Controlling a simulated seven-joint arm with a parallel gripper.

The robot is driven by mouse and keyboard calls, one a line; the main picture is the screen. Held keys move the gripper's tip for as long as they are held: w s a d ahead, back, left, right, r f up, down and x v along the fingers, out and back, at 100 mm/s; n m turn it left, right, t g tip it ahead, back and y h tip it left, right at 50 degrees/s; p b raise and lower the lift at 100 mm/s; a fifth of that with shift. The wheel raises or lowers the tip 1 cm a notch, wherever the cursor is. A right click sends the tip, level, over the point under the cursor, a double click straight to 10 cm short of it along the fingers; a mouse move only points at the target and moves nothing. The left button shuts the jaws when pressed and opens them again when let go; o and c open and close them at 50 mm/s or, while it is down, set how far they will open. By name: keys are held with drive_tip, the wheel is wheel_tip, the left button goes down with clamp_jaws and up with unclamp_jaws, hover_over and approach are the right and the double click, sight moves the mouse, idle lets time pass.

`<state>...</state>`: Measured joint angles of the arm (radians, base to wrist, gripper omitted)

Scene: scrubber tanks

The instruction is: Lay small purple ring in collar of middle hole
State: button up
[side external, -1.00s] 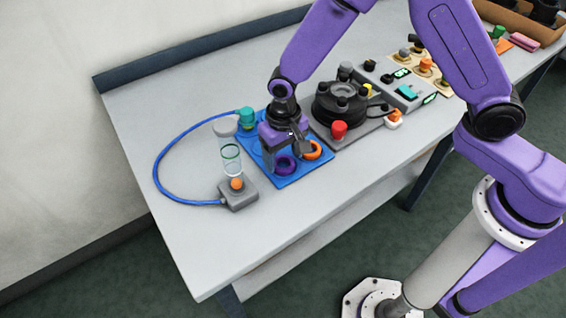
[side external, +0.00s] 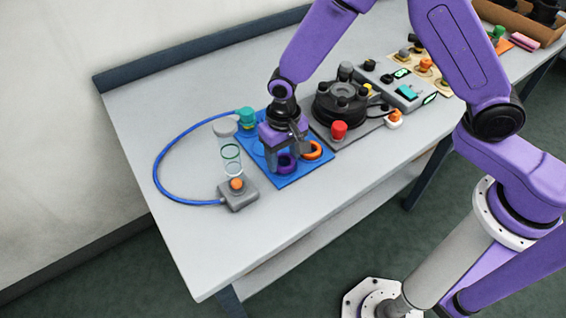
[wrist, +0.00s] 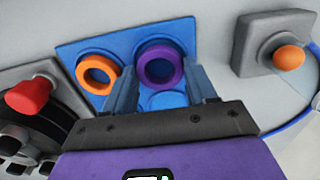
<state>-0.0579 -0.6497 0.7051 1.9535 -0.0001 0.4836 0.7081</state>
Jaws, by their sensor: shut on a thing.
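The purple ring (side external: 286,168) is at the front of a blue plate (side external: 288,183), beside an orange ring (side external: 312,150). In the wrist view the purple ring (wrist: 160,66) sits between the fingertips of my gripper (wrist: 161,78). My gripper (side external: 283,155) points down over the plate and is shut on the purple ring. The ring appears at plate level; I cannot tell whether it is lifted. A black round tank unit (side external: 340,103) with several knobs on top stands to the right. I cannot make out its holes or a collar.
A red knob (side external: 339,130) stands at the front of the tank unit's base. The table front is clear.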

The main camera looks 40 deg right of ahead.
drive_tip(key=shift+r, duration=2.15)
drive_tip(key=w+d+r, duration=0.2)
drive_tip(key=d+r, duration=0.2)
drive_tip(key=d, duration=0.4)
drive_tip(key=w+d+r, duration=0.3)
drive_tip(key=d+r, duration=0.1)
drive_tip(key=d, duration=0.4)
drive_tip(key=w+d+r, duration=0.2)
drive_tip(key=d+r, duration=0.1)
drive_tip(key=d, duration=0.5)
drive_tip(key=shift+f, duration=2.75)
drive_tip(key=shift+f, duration=1.45)
drive_tip(key=o, duration=1.5)
